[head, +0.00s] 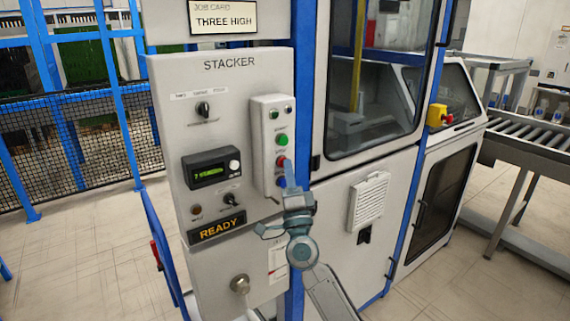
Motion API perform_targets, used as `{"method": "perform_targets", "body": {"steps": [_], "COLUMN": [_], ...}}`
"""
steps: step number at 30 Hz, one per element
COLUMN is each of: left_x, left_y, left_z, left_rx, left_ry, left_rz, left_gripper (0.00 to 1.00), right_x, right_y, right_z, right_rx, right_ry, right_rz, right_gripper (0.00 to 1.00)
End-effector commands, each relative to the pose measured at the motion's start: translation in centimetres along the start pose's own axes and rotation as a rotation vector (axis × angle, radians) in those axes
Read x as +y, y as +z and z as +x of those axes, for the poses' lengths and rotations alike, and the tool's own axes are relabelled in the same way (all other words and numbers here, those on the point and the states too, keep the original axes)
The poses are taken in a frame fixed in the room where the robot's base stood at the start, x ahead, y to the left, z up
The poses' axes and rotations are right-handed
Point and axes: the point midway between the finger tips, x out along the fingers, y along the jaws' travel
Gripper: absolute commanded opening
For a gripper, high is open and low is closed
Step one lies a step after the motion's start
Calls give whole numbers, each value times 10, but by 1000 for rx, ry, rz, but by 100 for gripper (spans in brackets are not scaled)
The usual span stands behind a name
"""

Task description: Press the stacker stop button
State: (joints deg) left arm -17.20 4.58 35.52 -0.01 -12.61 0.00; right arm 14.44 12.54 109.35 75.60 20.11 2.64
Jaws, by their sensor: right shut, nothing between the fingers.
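The stacker panel (226,130) is a grey upright cabinet face labelled STACKER. A raised button box (268,112) is mounted on its right side. The red button (281,161), which appears to be the stop button, sits on this box below a green button (282,140). My left gripper is not in view.
The panel also carries a black selector knob (204,108), a green-lit display (211,171) and a sign reading READY (217,229). A yellow-backed red emergency button (438,116) is on the machine at right. A roller conveyor (527,139) stands far right. Open floor lies at left.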

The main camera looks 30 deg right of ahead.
Motion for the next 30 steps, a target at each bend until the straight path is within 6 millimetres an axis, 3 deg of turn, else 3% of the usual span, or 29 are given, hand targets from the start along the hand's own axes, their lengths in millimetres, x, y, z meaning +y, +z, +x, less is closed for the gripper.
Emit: {"method": "perform_targets", "body": {"steps": [23, 30], "left_x": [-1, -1], "left_y": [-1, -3], "left_z": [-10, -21], "left_rx": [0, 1], "left_ry": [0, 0], "left_rz": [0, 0], "left_gripper": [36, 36], "right_x": [-9, -21], "right_y": [-9, -21], "right_z": [-13, -28], "right_rx": [-1, -2], "right_ry": [1, 2], "right_rz": [0, -2], "right_gripper": [0, 0]}}
